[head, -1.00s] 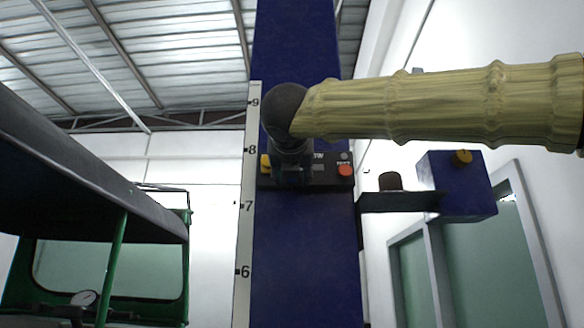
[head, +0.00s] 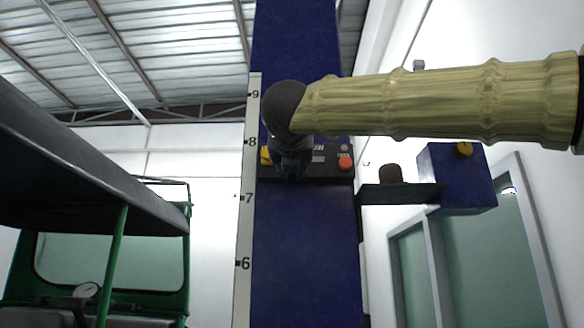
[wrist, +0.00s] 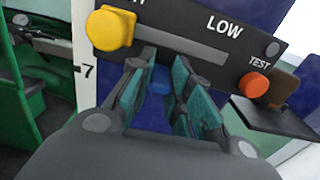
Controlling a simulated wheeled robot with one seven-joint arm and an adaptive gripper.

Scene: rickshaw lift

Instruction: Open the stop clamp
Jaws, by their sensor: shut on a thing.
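My gripper (wrist: 160,90) is in front of the blue column, just below a dark control panel (wrist: 190,42). I cannot tell for sure whether this piece is the stop clamp. The panel carries a yellow knob (wrist: 110,27) at its left, a slot, the word LOW and an orange TEST button (wrist: 254,84). In the head view my gripper (head: 292,174) covers part of the panel (head: 328,165).
A white height scale (head: 246,200) runs up the left edge of the blue column (head: 305,240). A green rickshaw (head: 110,265) stands at the left. A dark shelf (head: 400,197) with a brown object (head: 391,174) and a blue box (head: 455,178) with a yellow knob stand right.

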